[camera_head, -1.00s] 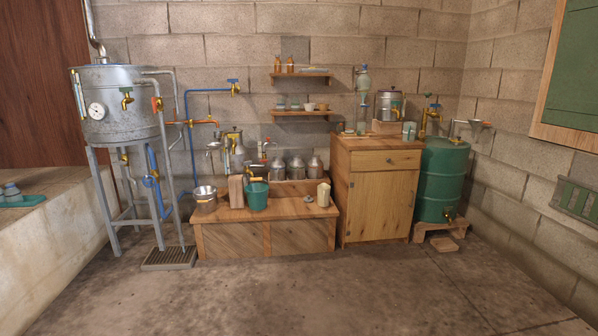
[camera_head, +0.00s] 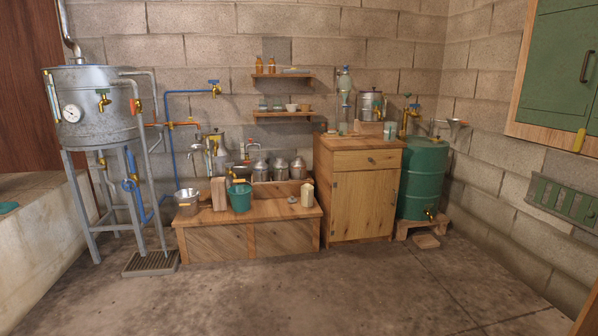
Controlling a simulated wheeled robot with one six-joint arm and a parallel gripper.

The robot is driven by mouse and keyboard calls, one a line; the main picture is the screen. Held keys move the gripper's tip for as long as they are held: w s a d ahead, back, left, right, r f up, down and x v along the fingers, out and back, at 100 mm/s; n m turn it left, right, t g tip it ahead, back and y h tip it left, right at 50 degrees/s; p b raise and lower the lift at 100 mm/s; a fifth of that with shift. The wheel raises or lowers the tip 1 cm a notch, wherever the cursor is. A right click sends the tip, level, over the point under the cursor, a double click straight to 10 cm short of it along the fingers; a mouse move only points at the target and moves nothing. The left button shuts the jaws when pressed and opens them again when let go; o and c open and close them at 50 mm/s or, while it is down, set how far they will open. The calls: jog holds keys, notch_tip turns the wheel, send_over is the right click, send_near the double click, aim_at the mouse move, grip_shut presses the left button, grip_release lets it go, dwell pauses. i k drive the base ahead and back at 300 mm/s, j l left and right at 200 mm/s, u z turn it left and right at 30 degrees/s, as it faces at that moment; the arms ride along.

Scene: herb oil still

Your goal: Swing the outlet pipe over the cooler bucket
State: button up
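A green bucket (camera_head: 240,198) stands on the low wooden bench (camera_head: 278,211). I cannot tell for sure which one is the cooler bucket. Several pipes are in view: a grey pipe (camera_head: 151,92) on the steel tank (camera_head: 97,108), an orange-ended pipe (camera_head: 183,123) on the wall, and a small spout (camera_head: 199,147) behind the pot. I cannot tell which is the outlet pipe; the spouts are too small to read exactly. My gripper is not in view.
A wooden cabinet (camera_head: 362,196) and a green drum (camera_head: 422,180) stand right of the bench. A floor grate (camera_head: 150,263) lies below the tank. A green wall cupboard (camera_head: 562,72) is at right. The floor in front is clear.

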aim_at(185, 124)
jog(key=i+j+u, duration=0.3)
jog(key=i, duration=0.75)
jog(key=i+u, duration=0.25)
jog(key=i, duration=2.55)
jog(key=i+j+z, duration=0.1)
jog(key=i+z, duration=0.15)
jog(key=i, duration=0.25)
jog(key=i+j+z, duration=0.25)
jog(key=i, duration=0.2)
jog(key=i+j+z, duration=0.25)
jog(key=i, duration=0.25)
jog(key=l, duration=0.1)
